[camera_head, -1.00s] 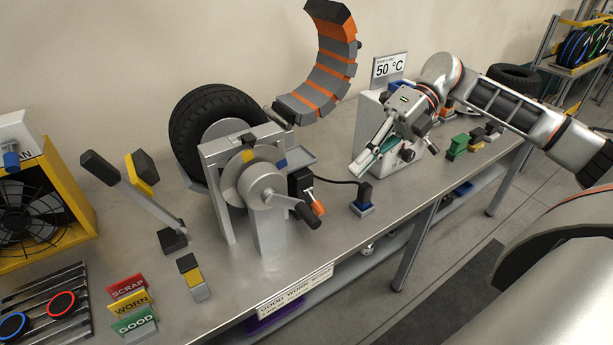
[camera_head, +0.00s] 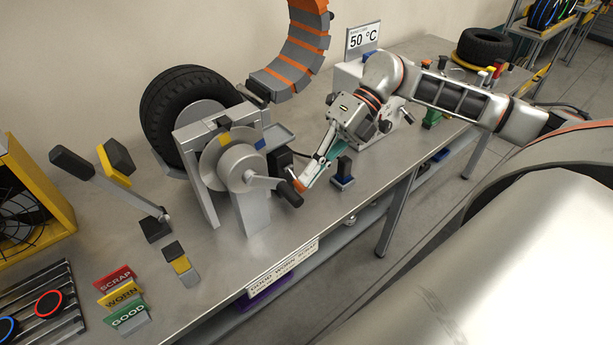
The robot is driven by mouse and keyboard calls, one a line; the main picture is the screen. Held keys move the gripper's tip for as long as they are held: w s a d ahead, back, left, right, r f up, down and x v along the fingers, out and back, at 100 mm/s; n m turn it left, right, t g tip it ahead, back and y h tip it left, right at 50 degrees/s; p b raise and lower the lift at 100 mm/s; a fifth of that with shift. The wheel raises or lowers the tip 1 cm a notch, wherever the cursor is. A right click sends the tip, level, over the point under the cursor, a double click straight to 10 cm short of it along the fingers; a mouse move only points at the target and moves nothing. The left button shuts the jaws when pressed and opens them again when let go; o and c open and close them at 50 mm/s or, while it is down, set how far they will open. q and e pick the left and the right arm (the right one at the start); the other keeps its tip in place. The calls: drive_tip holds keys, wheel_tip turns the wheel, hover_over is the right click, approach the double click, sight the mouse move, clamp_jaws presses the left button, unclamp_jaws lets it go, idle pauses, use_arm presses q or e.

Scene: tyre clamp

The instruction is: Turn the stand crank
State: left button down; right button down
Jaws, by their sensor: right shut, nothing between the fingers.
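The crank is on the front of the grey metal stand (camera_head: 252,212). Its grey arm runs from a round hub to the right and ends in a black handle (camera_head: 290,194). A disc with yellow and blue marks (camera_head: 225,140) sits behind the hub. My right gripper (camera_head: 306,181) reaches in from the right, pointing down and left, with its fingertips close beside the black handle. It is shut and holds nothing. I cannot tell whether it touches the handle. My left gripper is out of view.
A black tyre (camera_head: 168,105) stands behind the stand. A black-handled lever (camera_head: 108,180) is to its left. SCRAP, WORN and GOOD signs (camera_head: 122,297) are at front left. An orange and grey segmented arc (camera_head: 300,50) hangs above.

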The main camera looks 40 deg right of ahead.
drive_tip(key=shift+x, duration=0.8)
drive_tip(key=shift+a, duration=0.1)
